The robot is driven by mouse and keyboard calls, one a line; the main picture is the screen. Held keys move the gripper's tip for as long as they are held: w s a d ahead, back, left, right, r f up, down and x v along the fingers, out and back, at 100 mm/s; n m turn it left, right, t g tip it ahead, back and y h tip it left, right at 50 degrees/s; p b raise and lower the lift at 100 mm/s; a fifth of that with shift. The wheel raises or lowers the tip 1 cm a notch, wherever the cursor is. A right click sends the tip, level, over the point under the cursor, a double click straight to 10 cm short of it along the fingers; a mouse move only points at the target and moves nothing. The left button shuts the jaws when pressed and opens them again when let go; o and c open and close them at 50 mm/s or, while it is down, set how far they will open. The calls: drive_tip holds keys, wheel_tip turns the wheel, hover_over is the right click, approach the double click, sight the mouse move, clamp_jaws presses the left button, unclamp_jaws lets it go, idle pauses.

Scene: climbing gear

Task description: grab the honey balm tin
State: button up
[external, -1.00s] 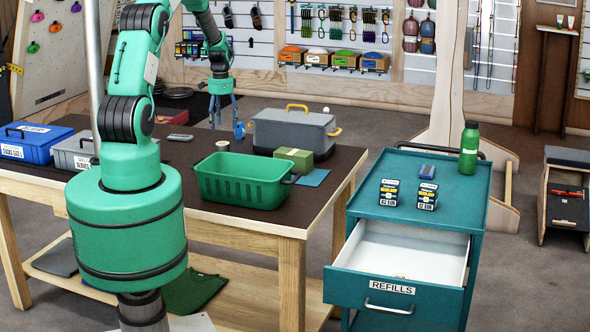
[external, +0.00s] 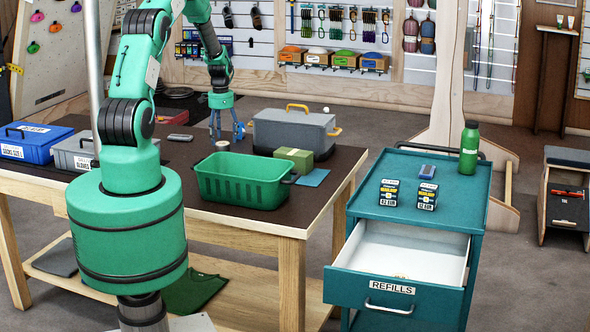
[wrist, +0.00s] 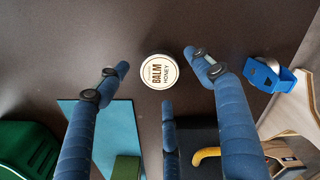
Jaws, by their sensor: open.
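The honey balm tin (wrist: 158,71) is small and round, with a cream label reading "BALM HONEY" on top. It lies label up on the dark tabletop. In the wrist view it sits between the tips of the blue fingers of my gripper (wrist: 157,66), with a gap on each side. In the external view the tin (external: 222,145) is a small pale-topped shape just behind the green basket. My gripper (external: 226,136) points down close above it, fingers spread and holding nothing.
A blue device with a grey disc (wrist: 269,75) lies near the tin. The grey toolbox (external: 292,132) with a yellow handle, the olive box (external: 294,158), the teal mat (external: 315,178) and the green basket (external: 242,185) stand close by. The tabletop to the left has free room.

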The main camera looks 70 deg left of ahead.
sight(222, 143)
drive_tip(key=shift+f, duration=1.5)
drive_tip(key=c, duration=1.3)
drive_tip(key=shift+r, duration=0.2)
drive_tip(key=shift+r, duration=0.5)
drive_tip(key=shift+s+d+r, duration=0.15)
drive_tip(key=shift+r, duration=0.45)
drive_tip(key=shift+s+d+r, duration=0.15)
drive_tip(key=shift+r, duration=0.45)
drive_tip(key=s+d, duration=0.3)
drive_tip(key=d, duration=0.1)
drive_tip(key=s+d+r+p, duration=0.1)
drive_tip(key=s+d, duration=0.2)
drive_tip(key=d, duration=0.1)
drive_tip(key=s+d, duration=0.3)
drive_tip(key=d, duration=0.1)
drive_tip(key=shift+s+r+p, duration=0.15)
drive_tip(key=shift+s+p, duration=0.05)
drive_tip(key=shift+p, duration=0.2)
